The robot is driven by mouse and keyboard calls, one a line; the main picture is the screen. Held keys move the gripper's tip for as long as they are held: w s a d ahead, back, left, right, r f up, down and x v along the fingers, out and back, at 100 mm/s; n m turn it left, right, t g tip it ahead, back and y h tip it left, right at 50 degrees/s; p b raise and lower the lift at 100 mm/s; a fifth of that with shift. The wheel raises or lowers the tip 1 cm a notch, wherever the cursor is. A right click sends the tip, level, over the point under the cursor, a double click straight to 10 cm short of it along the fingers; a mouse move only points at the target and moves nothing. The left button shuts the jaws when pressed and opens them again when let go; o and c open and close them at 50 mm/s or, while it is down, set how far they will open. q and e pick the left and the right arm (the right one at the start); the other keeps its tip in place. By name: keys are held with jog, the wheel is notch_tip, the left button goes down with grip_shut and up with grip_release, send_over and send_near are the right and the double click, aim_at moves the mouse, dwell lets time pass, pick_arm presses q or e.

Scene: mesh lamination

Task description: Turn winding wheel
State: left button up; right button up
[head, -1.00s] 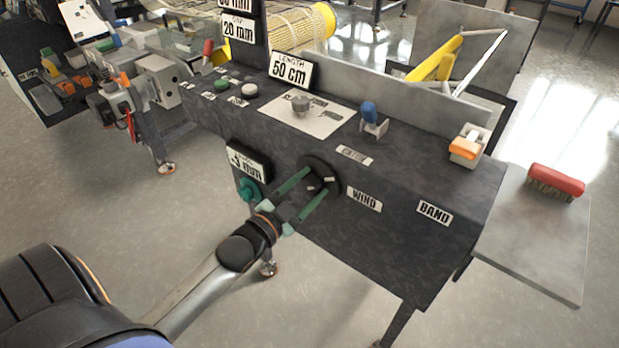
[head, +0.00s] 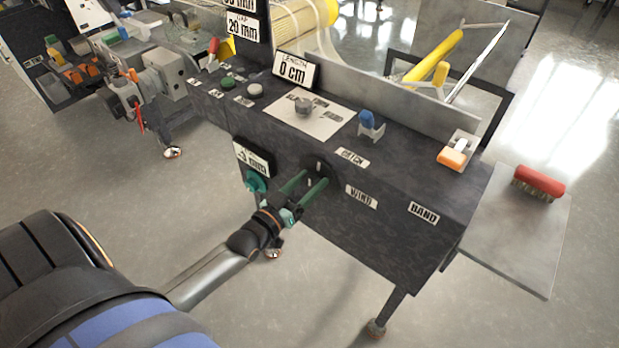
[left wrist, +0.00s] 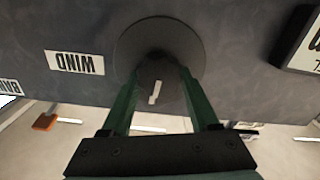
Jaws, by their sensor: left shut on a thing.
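The winding wheel (head: 317,167) is a dark round disc on the front face of the black machine, left of the WIND label (head: 361,196). In the left wrist view the wheel (left wrist: 185,38) shows as a dark disc with a pale mark near its middle. My left gripper (head: 313,185) reaches it from the lower left, with its green fingers on either side of the wheel's central part. It is shut on the wheel; the fingertips are partly hidden against the dark disc. My right gripper is not in view.
A LENGTH display (head: 294,69) reading 0 cm stands on the machine top. A blue-handled catch (head: 370,121), an orange-and-white item (head: 455,153) and a red brush (head: 539,181) lie farther right.

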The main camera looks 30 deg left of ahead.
pick_arm(q)
jog(key=shift+n, duration=0.6)
jog(key=o, duration=1.4)
jog(key=shift+s, duration=0.1)
jog(key=s, duration=0.8)
jog(key=s+a+p, duration=0.1)
jog(key=s, duration=0.3)
jog(key=shift+s, duration=0.15)
